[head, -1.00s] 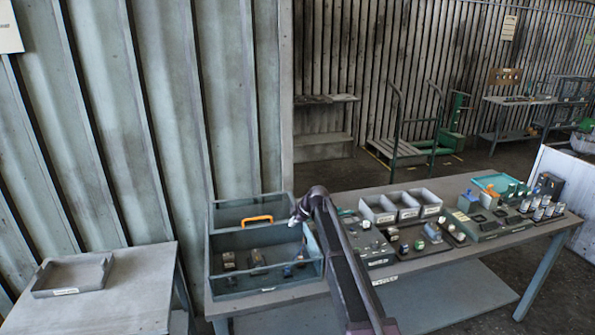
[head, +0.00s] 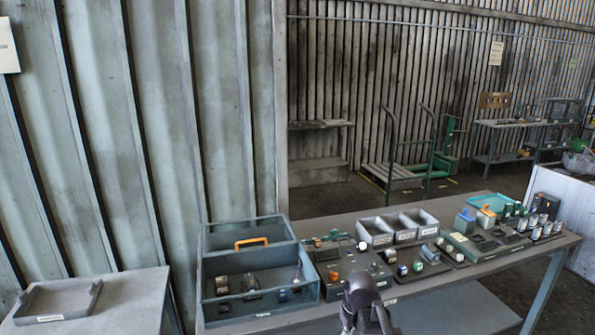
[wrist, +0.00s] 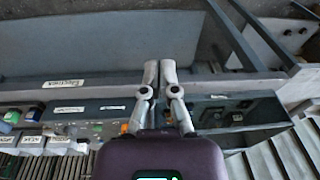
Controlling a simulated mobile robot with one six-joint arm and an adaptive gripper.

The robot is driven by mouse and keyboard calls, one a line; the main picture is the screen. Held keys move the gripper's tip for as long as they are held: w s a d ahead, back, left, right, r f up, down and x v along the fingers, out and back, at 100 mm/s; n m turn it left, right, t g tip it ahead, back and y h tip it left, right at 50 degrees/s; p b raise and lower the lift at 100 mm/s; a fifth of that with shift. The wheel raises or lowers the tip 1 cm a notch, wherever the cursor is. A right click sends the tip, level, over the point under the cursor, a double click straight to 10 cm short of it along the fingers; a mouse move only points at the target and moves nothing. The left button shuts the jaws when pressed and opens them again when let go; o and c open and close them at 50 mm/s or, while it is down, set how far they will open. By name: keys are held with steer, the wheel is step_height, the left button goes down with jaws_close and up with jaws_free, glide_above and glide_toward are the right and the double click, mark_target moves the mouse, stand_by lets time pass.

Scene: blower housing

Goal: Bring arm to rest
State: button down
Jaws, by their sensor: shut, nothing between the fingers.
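My gripper (wrist: 160,70) shows in the wrist view with its two grey fingers close together and nothing between them. It is above the workbench's near edge, apart from the parts. In the head view my arm is folded back at the bottom centre, and I cannot make out the fingertips there. The workbench (head: 455,285) stands in front of me. The blue-grey box (head: 260,313) on its left end holds several small parts, and its rear section has an orange handle (head: 251,242). The box also shows at the right of the wrist view (wrist: 262,125).
Three grey bins (head: 375,238), dark trays with small parts and a teal tray (head: 483,200) fill the bench to the right. A side table (head: 120,300) at the left carries an empty grey tray (head: 58,300). A corrugated wall stands behind; a green trolley is farther back.

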steer(key=s+d+m+h, duration=0.1)
steer(key=s+d+m, duration=0.2)
steer(key=s, duration=0.5)
steer(key=shift+s+f+m+g, duration=0.2)
steer(key=shift+f+m+g, duration=0.2)
steer(key=shift+f+m, duration=0.1)
stand_by(1.8)
